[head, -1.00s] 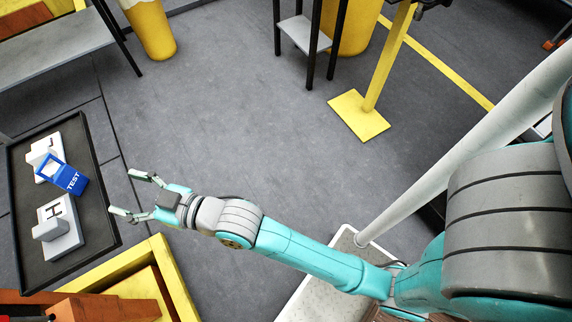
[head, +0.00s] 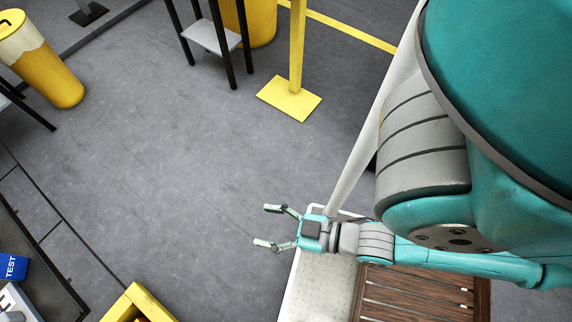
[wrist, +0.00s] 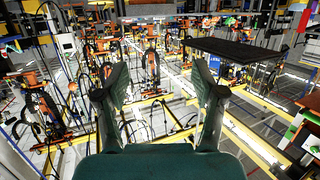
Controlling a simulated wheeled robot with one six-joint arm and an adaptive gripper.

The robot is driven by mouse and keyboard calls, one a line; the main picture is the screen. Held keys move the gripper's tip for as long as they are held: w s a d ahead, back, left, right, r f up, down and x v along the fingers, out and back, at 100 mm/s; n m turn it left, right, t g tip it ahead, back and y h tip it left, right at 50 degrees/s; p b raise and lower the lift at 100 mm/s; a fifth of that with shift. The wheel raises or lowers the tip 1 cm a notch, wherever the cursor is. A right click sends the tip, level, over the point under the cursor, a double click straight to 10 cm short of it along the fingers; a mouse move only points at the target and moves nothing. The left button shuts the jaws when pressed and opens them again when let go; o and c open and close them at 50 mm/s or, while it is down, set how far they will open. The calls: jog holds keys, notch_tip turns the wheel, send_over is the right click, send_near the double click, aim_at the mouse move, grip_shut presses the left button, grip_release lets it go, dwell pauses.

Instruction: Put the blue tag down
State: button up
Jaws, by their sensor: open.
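The blue tag (head: 12,267), marked TEST, lies on the black tray (head: 50,262) at the left edge of the head view, partly cut off by the frame. A white block with dark lettering (head: 14,300) sits in front of it on the same tray, also cut off. My gripper (head: 268,227) is open and empty, well to the right of the tray and clear of the tag. In the wrist view its two fingers (wrist: 160,95) stand apart with nothing between them.
A yellow frame (head: 138,300) stands at the bottom, between tray and gripper. A yellow post on a flat base (head: 290,98), a small shelf stand (head: 212,38) and a yellow bin (head: 45,65) stand farther back. The grey floor (head: 160,150) between is clear.

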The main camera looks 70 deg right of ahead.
jog(key=shift+o, duration=0.6)
jog(key=shift+m+g+h, duration=0.3)
jog(key=shift+h, duration=0.1)
jog(key=v, duration=0.5)
jog(key=shift+s+d, duration=0.25)
jog(key=shift+d, duration=0.15)
